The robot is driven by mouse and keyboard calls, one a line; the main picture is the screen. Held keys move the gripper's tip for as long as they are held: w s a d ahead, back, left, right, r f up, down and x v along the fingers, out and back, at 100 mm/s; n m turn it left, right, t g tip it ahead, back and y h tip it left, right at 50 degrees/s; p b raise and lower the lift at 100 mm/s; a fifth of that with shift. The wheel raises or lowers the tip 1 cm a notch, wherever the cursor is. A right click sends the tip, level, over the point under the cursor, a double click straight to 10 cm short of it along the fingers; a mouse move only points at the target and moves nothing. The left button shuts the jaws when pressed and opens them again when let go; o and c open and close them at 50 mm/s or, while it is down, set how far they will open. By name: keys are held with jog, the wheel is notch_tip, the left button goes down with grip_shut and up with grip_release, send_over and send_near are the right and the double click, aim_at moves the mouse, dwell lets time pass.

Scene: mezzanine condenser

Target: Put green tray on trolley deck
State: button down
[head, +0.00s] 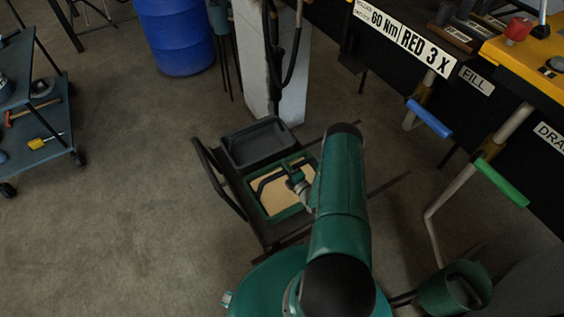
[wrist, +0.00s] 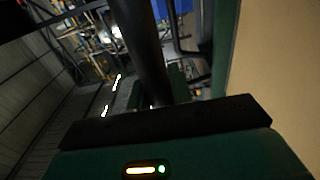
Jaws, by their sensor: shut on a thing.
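The green tray (head: 287,213) has a tan inside with a dark band across it. In the head view it is over the dark trolley deck (head: 265,230), in front of a grey bin. I cannot tell whether its underside touches the deck. My gripper (head: 299,181) is shut on the tray's right side, and my arm hides part of that side. In the wrist view the tray's green rim (wrist: 228,50) and tan face fill the right edge. The fingertips are not clear there.
The grey bin (head: 262,145) fills the trolley's far end, and its black handle (head: 216,180) rises on the left. A pale pillar (head: 290,70) stands behind. A blue drum (head: 176,35) and a tool cart (head: 40,125) are to the left. A bench with blue and green handles is at right.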

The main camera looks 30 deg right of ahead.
jog(key=shift+s+d+f, duration=0.15)
jog(key=shift+f, duration=0.75)
jog(key=shift+s+d+f, duration=0.1)
jog(key=shift+s+f, duration=0.05)
jog(key=shift+f, duration=0.75)
jog(key=c, duration=1.7)
grip_release()
jog(key=shift+s+a+f, duration=0.1)
jog(key=shift+f, duration=0.15)
jog(key=o, duration=0.4)
jog(key=shift+o, duration=0.2)
jog(key=shift+r, duration=0.1)
jog(key=s, duration=1.2)
